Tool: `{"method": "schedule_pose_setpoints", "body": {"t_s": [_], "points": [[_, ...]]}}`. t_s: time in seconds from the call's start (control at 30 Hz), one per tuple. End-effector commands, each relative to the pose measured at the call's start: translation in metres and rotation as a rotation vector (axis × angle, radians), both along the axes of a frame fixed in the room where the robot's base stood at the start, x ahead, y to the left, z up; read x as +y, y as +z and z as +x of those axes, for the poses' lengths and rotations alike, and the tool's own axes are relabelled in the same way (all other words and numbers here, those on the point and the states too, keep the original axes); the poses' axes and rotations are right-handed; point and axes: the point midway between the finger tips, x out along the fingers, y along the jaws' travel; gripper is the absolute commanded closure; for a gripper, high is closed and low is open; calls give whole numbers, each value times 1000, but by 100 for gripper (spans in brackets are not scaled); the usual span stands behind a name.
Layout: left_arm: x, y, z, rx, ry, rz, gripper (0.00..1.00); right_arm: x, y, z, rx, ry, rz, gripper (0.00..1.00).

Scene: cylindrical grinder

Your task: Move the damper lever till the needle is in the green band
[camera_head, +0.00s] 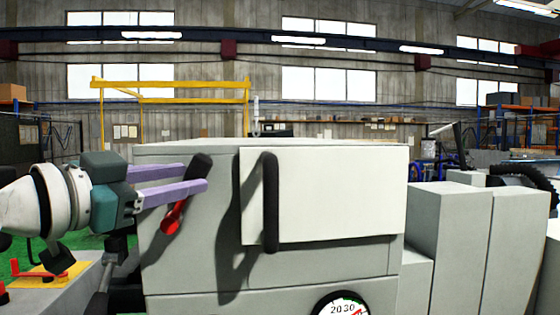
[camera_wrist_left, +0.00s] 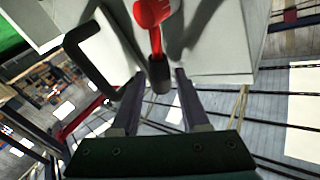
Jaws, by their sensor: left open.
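The damper lever (camera_head: 172,218) has a red arm and a black grip, and sits on the grey machine front in the head view. In the left wrist view the lever (camera_wrist_left: 155,35) points its black grip between the fingertips. My left gripper (camera_head: 197,178) is open, with its lilac fingers at the grip; the wrist view shows the gripper (camera_wrist_left: 160,73) with a gap on each side of the grip. The gauge (camera_head: 342,305) is cut off by the bottom edge; numerals 20 and 30 and some red show, but its needle and green band do not. My right gripper is out of view.
A pale panel (camera_head: 335,195) with a vertical black handle (camera_head: 270,205) stands right of the lever. Grey cabinets (camera_head: 450,240) stand farther right. A yellow frame (camera_head: 170,97) rises behind the machine. A yellow plate with red parts (camera_head: 40,275) lies at the lower left.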

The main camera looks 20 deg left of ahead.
Motion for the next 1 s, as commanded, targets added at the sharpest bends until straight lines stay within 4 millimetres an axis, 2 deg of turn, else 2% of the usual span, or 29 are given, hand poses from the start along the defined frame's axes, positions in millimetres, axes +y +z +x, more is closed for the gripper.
{"method": "schedule_pose_setpoints", "body": {"t_s": [0.37, 0.77, 1.0], "points": [[-1, -1, 7, 0, -1, 1, 55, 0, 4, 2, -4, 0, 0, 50], [-1, 0, 6, 0, -1, 1, 99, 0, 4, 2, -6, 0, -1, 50], [-1, 0, 6, 0, -1, 1, 100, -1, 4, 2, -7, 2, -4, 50]]}}
